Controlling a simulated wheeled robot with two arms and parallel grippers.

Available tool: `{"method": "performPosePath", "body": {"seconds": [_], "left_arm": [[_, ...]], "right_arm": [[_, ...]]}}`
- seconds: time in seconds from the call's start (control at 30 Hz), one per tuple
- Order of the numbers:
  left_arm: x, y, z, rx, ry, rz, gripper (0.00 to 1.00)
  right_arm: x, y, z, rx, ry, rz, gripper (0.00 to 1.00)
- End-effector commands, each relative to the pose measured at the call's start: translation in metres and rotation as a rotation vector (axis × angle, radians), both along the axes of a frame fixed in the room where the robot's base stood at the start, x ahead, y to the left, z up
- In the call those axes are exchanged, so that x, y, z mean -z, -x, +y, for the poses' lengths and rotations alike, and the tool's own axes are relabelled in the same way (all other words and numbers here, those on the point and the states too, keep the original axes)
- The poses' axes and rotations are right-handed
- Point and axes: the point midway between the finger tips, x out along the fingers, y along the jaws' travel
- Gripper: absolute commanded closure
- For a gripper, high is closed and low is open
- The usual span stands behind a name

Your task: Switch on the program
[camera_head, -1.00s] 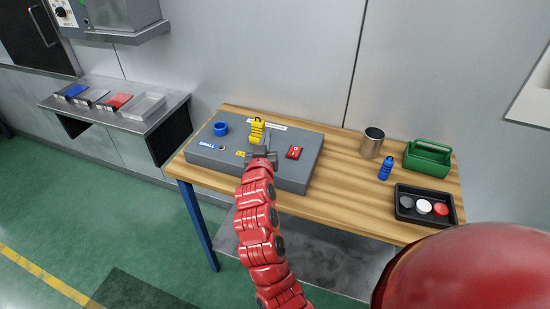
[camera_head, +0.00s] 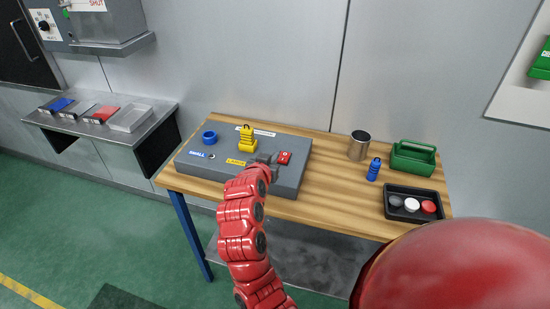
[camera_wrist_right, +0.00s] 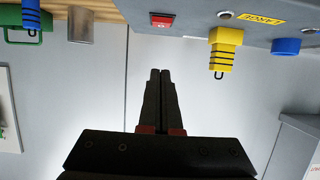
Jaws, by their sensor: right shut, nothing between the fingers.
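A red rocker switch (camera_head: 284,157) with a white mark sits on the right part of the grey box (camera_head: 292,181) on the wooden table. My right gripper (camera_head: 268,160) is shut and empty, just left of the switch and above the box. In the right wrist view the switch (camera_wrist_right: 160,21) lies beyond the shut fingertips (camera_wrist_right: 161,72), with a visible gap in the picture. A yellow spindle piece (camera_head: 247,141) stands on the box left of my gripper, and it also shows in the wrist view (camera_wrist_right: 225,50). My left gripper is not in view.
A blue ring-like part (camera_head: 209,137) is at the box's left. A metal cup (camera_head: 358,146), a blue bottle-shaped piece (camera_head: 374,169), a green carrier (camera_head: 413,157) and a black tray (camera_head: 412,214) with discs stand at right. A wall machine with a dial (camera_head: 43,25) is upper left.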

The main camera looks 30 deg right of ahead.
Motion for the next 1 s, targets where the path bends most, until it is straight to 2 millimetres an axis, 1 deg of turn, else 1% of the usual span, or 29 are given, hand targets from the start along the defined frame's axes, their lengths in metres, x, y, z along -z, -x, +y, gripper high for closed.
{"method": "performPosePath", "body": {"seconds": [0.03, 0.13, 0.43, 0.53, 0.6, 0.8, 1.0], "left_arm": [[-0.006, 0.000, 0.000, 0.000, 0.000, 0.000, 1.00], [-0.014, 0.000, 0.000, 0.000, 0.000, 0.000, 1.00], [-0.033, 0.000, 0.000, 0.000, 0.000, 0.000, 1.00], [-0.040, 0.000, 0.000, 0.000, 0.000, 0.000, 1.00], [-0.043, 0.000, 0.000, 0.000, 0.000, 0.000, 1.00], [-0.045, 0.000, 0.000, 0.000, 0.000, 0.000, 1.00], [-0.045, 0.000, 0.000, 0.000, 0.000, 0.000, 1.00]], "right_arm": [[0.001, -0.004, -0.008, 0.005, -0.004, 0.005, 1.00], [0.008, -0.016, -0.023, 0.007, -0.001, 0.007, 1.00], [0.027, -0.050, -0.062, 0.004, -0.001, 0.003, 1.00], [0.046, -0.048, -0.058, 0.000, -0.002, 0.008, 1.00], [0.056, -0.047, -0.057, 0.001, -0.002, 0.007, 1.00], [0.067, -0.047, -0.056, 0.001, -0.001, -0.001, 1.00], [0.069, -0.047, -0.056, 0.001, 0.000, -0.002, 1.00]]}}
